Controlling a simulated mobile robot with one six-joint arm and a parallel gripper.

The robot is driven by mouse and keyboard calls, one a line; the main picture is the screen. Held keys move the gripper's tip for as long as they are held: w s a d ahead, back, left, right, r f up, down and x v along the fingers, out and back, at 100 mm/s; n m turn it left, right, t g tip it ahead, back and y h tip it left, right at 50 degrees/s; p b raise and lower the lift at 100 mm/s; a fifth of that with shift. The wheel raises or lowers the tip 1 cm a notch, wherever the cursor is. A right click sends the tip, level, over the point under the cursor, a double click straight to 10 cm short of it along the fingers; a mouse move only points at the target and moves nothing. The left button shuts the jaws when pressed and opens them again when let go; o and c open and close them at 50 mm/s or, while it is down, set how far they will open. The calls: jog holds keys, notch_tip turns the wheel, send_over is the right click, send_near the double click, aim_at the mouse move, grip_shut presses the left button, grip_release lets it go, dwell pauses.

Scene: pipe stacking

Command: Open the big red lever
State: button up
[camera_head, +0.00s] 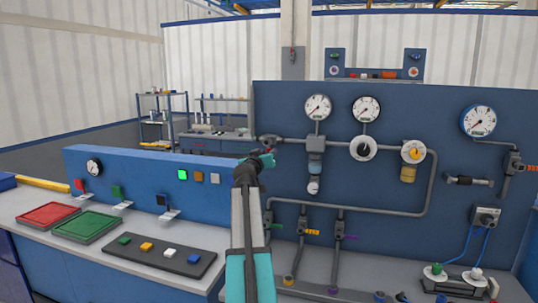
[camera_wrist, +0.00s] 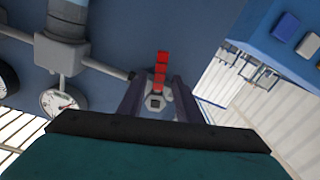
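The red lever (camera_wrist: 161,68) shows in the wrist view as a segmented red bar on a grey valve fitting (camera_wrist: 156,102) on a pipe. My gripper (camera_wrist: 158,98) has its two dark fingers apart, one on each side of the fitting and the near end of the lever. I cannot tell whether either finger touches it. In the head view my gripper (camera_head: 262,160) is at the left end of the blue gauge panel (camera_head: 340,230), by the end of the upper pipe. The lever is not clear there, with my arm and gripper in front.
Pressure gauges (camera_head: 318,107) and pipes (camera_head: 428,195) cover the panel to the right. Small coloured valves sit below. Another valve with an orange-red handle (camera_head: 529,168) is at the far right. Red and green trays (camera_head: 48,215) lie on the left bench.

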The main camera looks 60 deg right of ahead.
jog(key=b+v, duration=0.2)
jog(key=v, duration=0.9)
jog(key=shift+a+r, duration=0.1)
jog(key=shift+c, duration=0.5)
